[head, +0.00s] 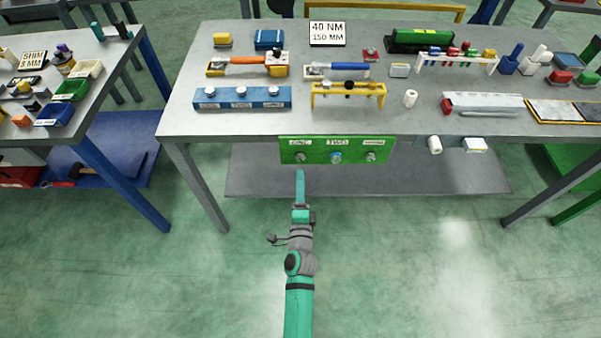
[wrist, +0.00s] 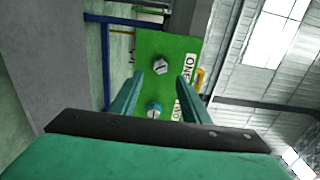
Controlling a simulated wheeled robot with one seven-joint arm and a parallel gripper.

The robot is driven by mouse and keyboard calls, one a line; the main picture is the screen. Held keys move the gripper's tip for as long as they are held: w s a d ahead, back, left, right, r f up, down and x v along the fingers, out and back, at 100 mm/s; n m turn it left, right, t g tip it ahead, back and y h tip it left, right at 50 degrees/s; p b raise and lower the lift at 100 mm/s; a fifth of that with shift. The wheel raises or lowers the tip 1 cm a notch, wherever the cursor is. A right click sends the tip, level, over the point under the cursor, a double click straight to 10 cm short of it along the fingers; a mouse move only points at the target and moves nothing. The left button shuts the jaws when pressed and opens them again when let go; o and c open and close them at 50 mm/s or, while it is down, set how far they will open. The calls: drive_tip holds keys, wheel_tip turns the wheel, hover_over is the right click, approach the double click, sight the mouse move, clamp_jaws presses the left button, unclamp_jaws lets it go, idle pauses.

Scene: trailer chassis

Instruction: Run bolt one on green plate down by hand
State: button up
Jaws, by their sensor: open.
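The green plate (head: 320,143) hangs upright on the bench's front edge, with three bolts below labels ONE, TWO and a third. Bolt one (head: 301,157) is at the left; it also shows in the wrist view (wrist: 161,66) with a slotted silver head. Bolt two (head: 336,157) has a blue part around it and shows lower in the wrist view (wrist: 154,110). My gripper (head: 300,173) is in front of the plate, just below bolt one. Contact cannot be told.
The grey bench (head: 190,120) carries a blue bolt block (head: 240,104), a yellow rack (head: 347,95), an orange-handled tool (head: 246,61) and a blue-handled tool (head: 345,68). A low shelf (head: 430,175) runs beneath. The floor in front is clear.

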drive_tip(key=s, duration=0.3)
drive_tip(key=shift+s, duration=0.1)
idle(0.5)
drive_tip(key=s+n+g, duration=0.1)
drive_tip(key=s+n, duration=0.7)
drive_tip(key=s, duration=1.2)
drive_tip(key=s+r+n, duration=0.4)
drive_tip(key=s+n, duration=0.1)
drive_tip(key=s, duration=0.3)
drive_tip(key=s+r+n+g, duration=0.1)
drive_tip(key=s+r+n, duration=0.3)
drive_tip(key=s, duration=0.4)
drive_tip(key=shift+n+g, duration=0.3)
drive_tip(key=shift+n, duration=0.2)
